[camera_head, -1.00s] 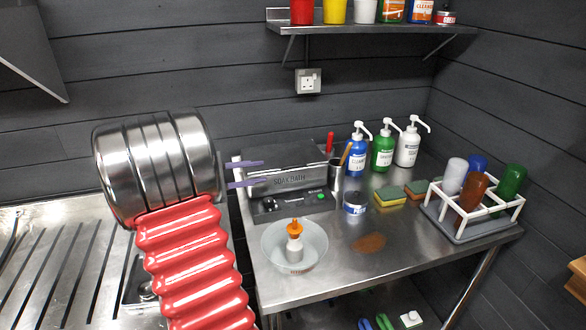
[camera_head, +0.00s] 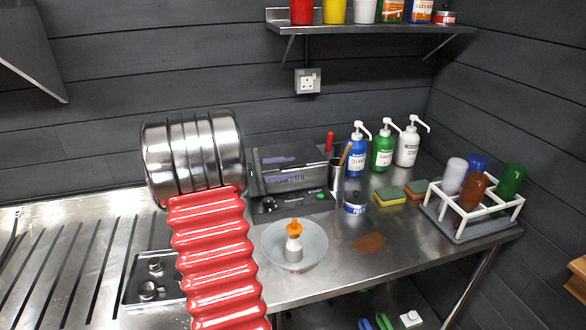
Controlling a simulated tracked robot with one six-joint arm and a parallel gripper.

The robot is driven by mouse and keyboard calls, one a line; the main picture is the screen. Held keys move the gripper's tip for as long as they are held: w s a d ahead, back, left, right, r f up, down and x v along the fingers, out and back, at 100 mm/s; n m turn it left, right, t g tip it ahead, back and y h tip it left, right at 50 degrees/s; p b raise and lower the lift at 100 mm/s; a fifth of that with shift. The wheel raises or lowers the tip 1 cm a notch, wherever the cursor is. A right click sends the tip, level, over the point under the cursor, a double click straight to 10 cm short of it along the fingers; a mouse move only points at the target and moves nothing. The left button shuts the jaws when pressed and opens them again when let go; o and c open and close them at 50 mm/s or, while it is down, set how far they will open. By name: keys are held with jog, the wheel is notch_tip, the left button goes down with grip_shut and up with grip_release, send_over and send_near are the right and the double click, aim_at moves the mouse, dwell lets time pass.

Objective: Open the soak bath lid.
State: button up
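The soak bath (camera_head: 292,204) is a grey metal box with a control panel and a green button on its front, standing at the back of the steel table. Its lid (camera_head: 300,153) looks closed. My gripper (camera_head: 279,168) shows as two purple fingers in front of the bath's left part, apart from each other with a gap between them. They cover part of the label. My metal wrist and red arm hide the bath's left side. I cannot tell whether the fingers touch the lid.
A bowl with an orange-topped bottle (camera_head: 294,244) stands in front of the bath. A tin (camera_head: 354,202), sponges (camera_head: 390,197), pump bottles (camera_head: 382,148) and a white bottle rack (camera_head: 433,207) stand to the right. A wall shelf (camera_head: 370,32) hangs above.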

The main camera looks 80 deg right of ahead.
jog(key=shift+x, duration=1.35)
jog(key=shift+c, duration=0.2)
grip_shut()
jog(key=shift+a+f, duration=0.1)
jog(key=shift+f, duration=0.1)
jog(key=shift+a, duration=0.1)
jog(key=shift+s+r, duration=0.1)
jog(key=shift+s, duration=0.05)
